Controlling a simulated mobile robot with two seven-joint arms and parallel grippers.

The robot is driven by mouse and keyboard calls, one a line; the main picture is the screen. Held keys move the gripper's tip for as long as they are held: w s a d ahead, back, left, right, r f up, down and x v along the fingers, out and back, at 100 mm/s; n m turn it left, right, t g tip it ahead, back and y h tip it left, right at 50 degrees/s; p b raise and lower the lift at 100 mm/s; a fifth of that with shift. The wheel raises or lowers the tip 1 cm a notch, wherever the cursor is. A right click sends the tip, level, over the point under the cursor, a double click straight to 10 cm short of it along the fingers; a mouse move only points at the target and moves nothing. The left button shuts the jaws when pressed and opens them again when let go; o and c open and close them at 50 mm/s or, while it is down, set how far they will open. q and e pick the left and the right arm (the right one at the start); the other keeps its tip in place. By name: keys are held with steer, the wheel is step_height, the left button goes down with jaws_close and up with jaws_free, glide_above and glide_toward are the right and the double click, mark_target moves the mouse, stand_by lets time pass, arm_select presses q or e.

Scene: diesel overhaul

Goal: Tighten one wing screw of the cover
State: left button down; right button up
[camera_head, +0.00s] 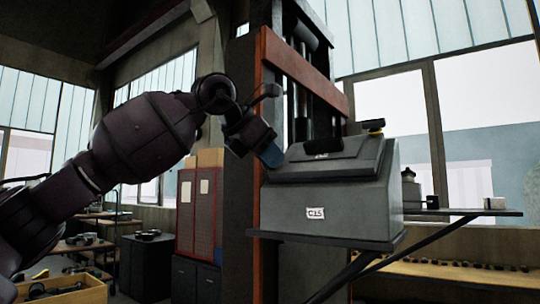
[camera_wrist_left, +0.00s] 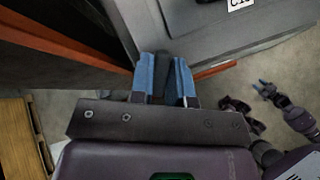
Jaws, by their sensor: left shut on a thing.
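A grey housing (camera_head: 325,205) labelled C15 stands on a shelf, with a sloped dark grey cover (camera_head: 330,160) on top. A black and yellow piece (camera_head: 374,126) sits at the cover's right end. My left gripper (camera_head: 271,155) is at the cover's left end, its blue fingers pointing down to the right. In the left wrist view the blue fingers (camera_wrist_left: 167,80) are shut on a dark piece between them, seemingly the wing screw (camera_wrist_left: 166,84); its shape is mostly hidden. My right gripper (camera_wrist_left: 264,87) shows small at the right of the left wrist view; its opening is unclear.
An orange and dark press frame (camera_head: 268,95) rises beside and behind the housing. A narrow shelf (camera_head: 465,212) at the right holds a dark bottle-like object (camera_head: 410,188). A red cabinet (camera_head: 200,210) and a wooden crate (camera_head: 65,288) stand at the left.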

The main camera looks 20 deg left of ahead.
steer(key=shift+w+r, duration=0.1)
arm_select(q)
steer(key=shift+m+g, duration=0.4)
steer(key=shift+m, duration=0.8)
steer(key=shift+m+g+h, duration=0.4)
steer(key=shift+m+g, duration=0.1)
steer(key=shift+m, duration=0.8)
arm_select(e)
steer(key=shift+s+d+f, duration=0.1)
steer(key=shift+s+f, duration=0.2)
steer(key=shift+s, duration=0.2)
arm_select(q)
steer(key=c, duration=1.1)
jaws_free()
steer(key=shift+o, duration=0.8)
arm_select(e)
steer(key=shift+w+r, duration=0.25)
steer(key=shift+w, duration=0.25)
